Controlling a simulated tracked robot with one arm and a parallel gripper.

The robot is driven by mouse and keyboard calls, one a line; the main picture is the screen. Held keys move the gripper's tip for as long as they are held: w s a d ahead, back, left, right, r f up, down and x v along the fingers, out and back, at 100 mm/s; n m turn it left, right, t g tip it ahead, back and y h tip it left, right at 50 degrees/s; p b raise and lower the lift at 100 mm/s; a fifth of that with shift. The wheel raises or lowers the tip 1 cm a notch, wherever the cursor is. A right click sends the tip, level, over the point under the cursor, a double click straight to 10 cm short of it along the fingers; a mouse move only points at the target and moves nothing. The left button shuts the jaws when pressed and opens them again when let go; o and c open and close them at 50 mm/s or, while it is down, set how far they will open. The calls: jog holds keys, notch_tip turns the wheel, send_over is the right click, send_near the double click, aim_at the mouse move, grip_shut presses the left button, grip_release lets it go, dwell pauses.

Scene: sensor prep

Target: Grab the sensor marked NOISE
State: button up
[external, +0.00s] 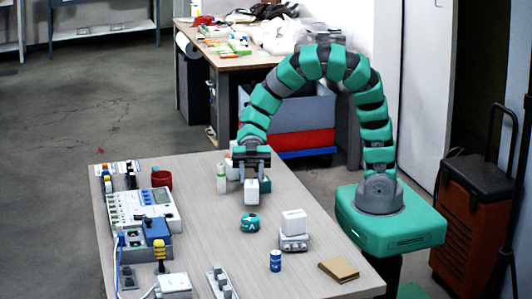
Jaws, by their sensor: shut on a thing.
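My arm arches over from the right, and my gripper (253,172) points down at the far part of the table (195,230). The gripper is shut on a small white block-like object (251,190), which shows just below the fingers. I cannot read any label on it, so I cannot tell whether it says NOISE. Whether it touches the table is unclear. Another white boxy item (293,222) sits on a grey and white base (293,242) nearer the front. No marking is readable there either.
A small white bottle with a green cap (221,180) stands left of the gripper. A teal round item (250,223), a blue can (275,261), a tan flat box (338,269) and a power strip (221,284) lie nearer. A red mug (162,180) and instruments (143,209) fill the left side.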

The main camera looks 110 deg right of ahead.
jog(key=s+d+r+p, duration=0.2)
jog(key=s, duration=1.3)
jog(key=shift+s+d+r, duration=0.2)
jog(key=shift+s+d, duration=0.15)
jog(key=shift+s, duration=0.05)
